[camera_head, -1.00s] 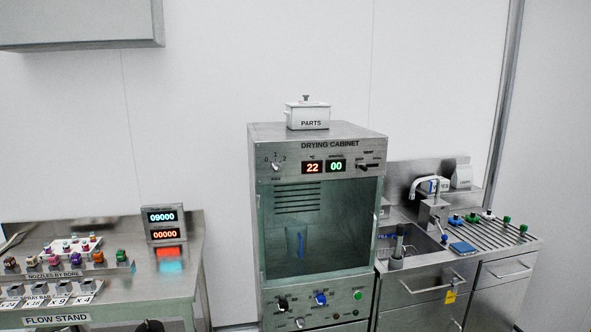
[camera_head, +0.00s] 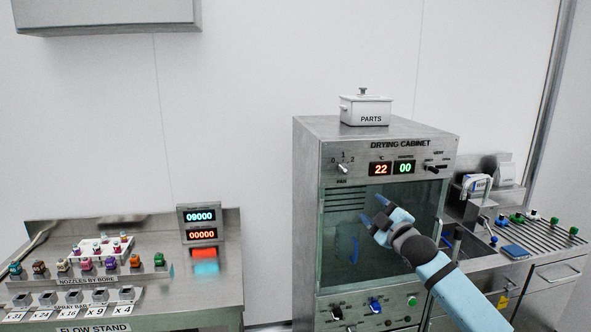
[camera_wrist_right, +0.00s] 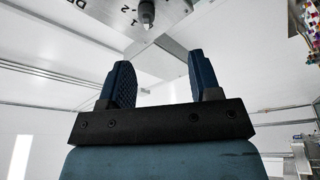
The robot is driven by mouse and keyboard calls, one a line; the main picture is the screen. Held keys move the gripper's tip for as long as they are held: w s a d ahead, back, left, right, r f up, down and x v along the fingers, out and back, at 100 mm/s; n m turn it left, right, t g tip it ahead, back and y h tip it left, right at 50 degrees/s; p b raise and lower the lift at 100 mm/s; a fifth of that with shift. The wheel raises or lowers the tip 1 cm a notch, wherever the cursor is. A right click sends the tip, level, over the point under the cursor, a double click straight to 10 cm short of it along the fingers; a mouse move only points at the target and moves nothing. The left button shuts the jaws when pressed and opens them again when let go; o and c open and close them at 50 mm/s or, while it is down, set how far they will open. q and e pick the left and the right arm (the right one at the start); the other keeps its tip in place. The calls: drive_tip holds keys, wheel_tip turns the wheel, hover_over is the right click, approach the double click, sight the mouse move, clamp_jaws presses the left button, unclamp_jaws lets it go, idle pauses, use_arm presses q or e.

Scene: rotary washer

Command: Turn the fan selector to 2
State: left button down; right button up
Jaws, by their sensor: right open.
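My left gripper is not in view.
The drying cabinet (camera_head: 306,220) carries a white PARTS box (camera_head: 366,110) on top. The flow stand (camera_head: 225,275) is at left, the sink counter (camera_head: 515,240) at right.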

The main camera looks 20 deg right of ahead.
sight(347, 173)
drive_tip(key=w+r+p, duration=0.1)
drive_tip(key=w, duration=0.3)
drive_tip(key=w+r+p, duration=0.1)
drive_tip(key=w+r, duration=0.1)
drive_tip(key=w, duration=0.2)
drive_tip(key=w+r+p, duration=0.2)
drive_tip(key=w, duration=0.2)
drive_tip(key=shift+w+d+r, duration=0.2)
drive_tip(key=shift+w+r, duration=0.05)
drive_tip(key=shift+w, duration=0.85)
drive_tip(key=shift+c, duration=0.3)
drive_tip(key=c, duration=0.7)
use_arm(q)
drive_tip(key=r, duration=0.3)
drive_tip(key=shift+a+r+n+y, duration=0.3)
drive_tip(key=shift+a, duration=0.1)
use_arm(e)
drive_tip(key=shift+c, duration=0.9)
